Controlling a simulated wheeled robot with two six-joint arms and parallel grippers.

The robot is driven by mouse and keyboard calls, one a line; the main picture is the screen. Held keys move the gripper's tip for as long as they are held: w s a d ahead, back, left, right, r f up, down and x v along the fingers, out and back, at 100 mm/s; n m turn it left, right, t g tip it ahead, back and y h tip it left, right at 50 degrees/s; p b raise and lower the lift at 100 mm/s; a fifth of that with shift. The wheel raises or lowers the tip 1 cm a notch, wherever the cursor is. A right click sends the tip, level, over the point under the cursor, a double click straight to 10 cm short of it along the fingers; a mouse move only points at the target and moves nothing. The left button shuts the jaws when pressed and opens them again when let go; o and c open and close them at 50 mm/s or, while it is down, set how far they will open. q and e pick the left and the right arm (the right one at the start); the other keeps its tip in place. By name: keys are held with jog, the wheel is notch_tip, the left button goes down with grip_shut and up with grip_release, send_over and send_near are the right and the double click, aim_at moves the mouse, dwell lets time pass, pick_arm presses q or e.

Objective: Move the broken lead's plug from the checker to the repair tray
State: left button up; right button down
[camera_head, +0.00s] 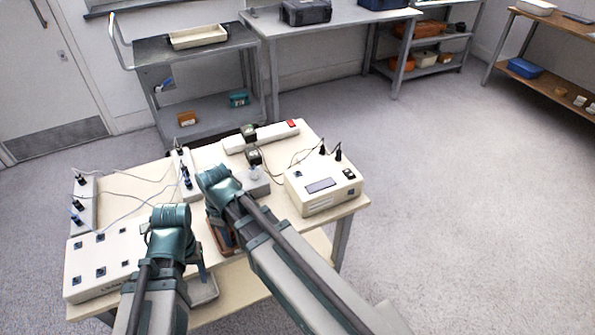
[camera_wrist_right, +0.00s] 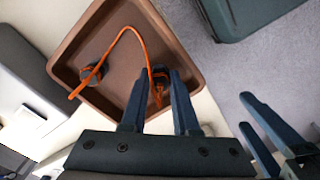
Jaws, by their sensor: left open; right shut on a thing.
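A brown tray (camera_wrist_right: 118,25) fills the middle of the right wrist view and is mostly hidden by my right arm in the head view (camera_head: 231,248). An orange lead (camera_wrist_right: 143,45) lies curved inside it. One dark end of the lead (camera_wrist_right: 92,74) rests in the tray's left part. My right gripper (camera_wrist_right: 163,75) is shut on the dark plug (camera_wrist_right: 159,76) at the other end, low in the tray. My left gripper (camera_wrist_right: 244,112) is open and empty beside the tray. A cream box with a screen (camera_head: 321,184), apparently the checker, stands on the table's right side.
A cream box with several sockets (camera_head: 103,262) is at the table's left. Two plug racks (camera_head: 186,172) (camera_head: 88,200), with grey leads, and a power strip with a red switch (camera_head: 262,136) stand behind. Open floor lies to the right.

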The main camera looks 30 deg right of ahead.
jog(key=shift+f, duration=0.2)
jog(key=c, duration=0.6)
grip_release()
jog(key=shift+r, duration=0.1)
jog(key=shift+r+p, duration=2.4)
jog(key=shift+r, duration=0.05)
notch_tip(320, 180, up, 14)
jog(key=p, duration=1.3)
jog(key=shift+f+p, duration=0.1)
jog(key=shift+p, duration=0.3)
